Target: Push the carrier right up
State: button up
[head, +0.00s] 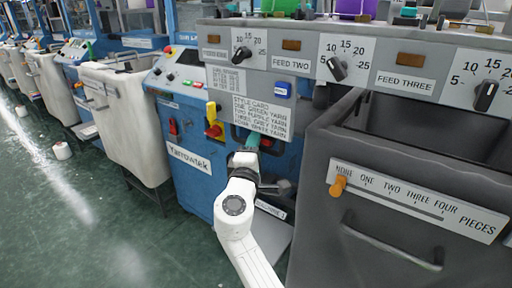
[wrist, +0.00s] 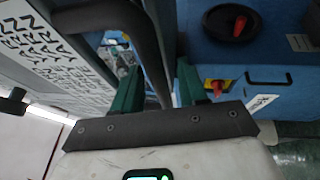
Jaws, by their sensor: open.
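My gripper (head: 252,140) is at a dark opening below the style card (head: 262,117) on the blue knitting machine's front. Its teal fingers also show in the wrist view (wrist: 157,82), standing apart. A dark bar (wrist: 155,62) runs through the gap between them, with no clear contact on either side. I cannot make out the carrier for certain in either view; the inside of the opening is mostly hidden by my gripper and shadow.
A grey bin (head: 395,240) with an orange slider (head: 338,187) stands close on the right. A red-and-yellow switch (head: 213,130) and the blue machine body (head: 190,165) are at the left. A white bin (head: 130,125) stands further left; the green floor (head: 90,220) is mostly clear.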

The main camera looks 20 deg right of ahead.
grip_shut()
dwell(0.4)
